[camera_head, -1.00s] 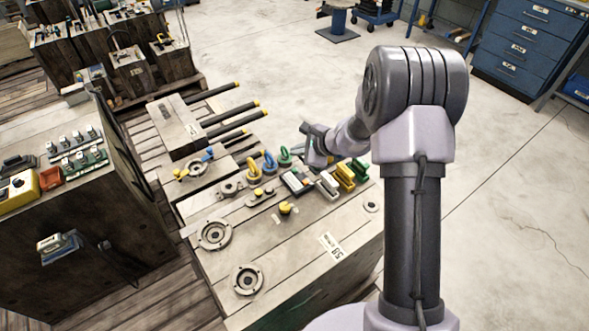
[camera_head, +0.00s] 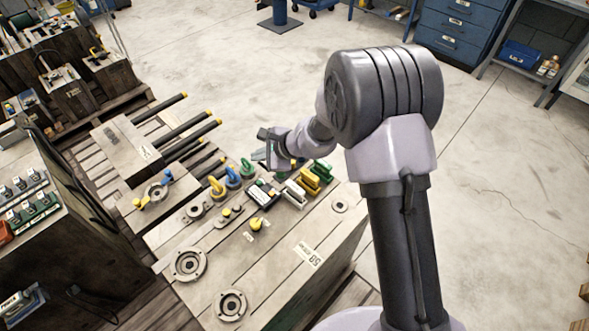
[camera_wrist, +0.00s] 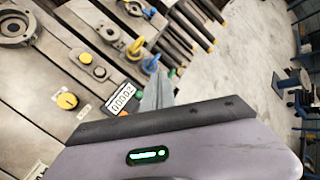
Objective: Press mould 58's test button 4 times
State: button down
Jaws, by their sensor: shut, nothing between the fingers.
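Mould 58 (camera_head: 285,285) is the pale block in front of me, with a "58" label (camera_head: 308,254) on top. A round yellow button (camera_head: 256,224) stands on it between small pale tags; it also shows in the wrist view (camera_wrist: 67,101). A second, smaller yellow button (camera_head: 224,212) sits on a small plate beside a dark knob. A white counter (camera_wrist: 122,98) shows digits, mostly zeros. My gripper (camera_head: 266,148) is shut and empty above the far side of the mould, apart from both buttons. Its fingers (camera_wrist: 157,84) point past the counter in the wrist view.
Yellow (camera_head: 216,186), blue (camera_head: 232,178) and green (camera_head: 247,168) lifting eyes stand close to my gripper. Yellow clamp-like blocks (camera_head: 315,177) stand at the far right edge. Another mould with dark rods (camera_head: 185,135) lies beyond.

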jog(key=shift+s+a, duration=0.1)
jog(key=shift+a, duration=0.1)
jog(key=shift+f, duration=0.1)
jog(key=b, duration=0.7)
send_over(262, 185)
notch_tip(262, 185, down, 9)
jog(key=shift+s+r, duration=0.1)
jog(key=shift+r, duration=0.05)
dwell(1.6)
jog(key=shift+f+b, duration=0.4)
jog(key=shift+b, duration=0.1)
jog(key=shift+f, duration=0.45)
dwell(0.4)
jog(key=shift+r, duration=0.9)
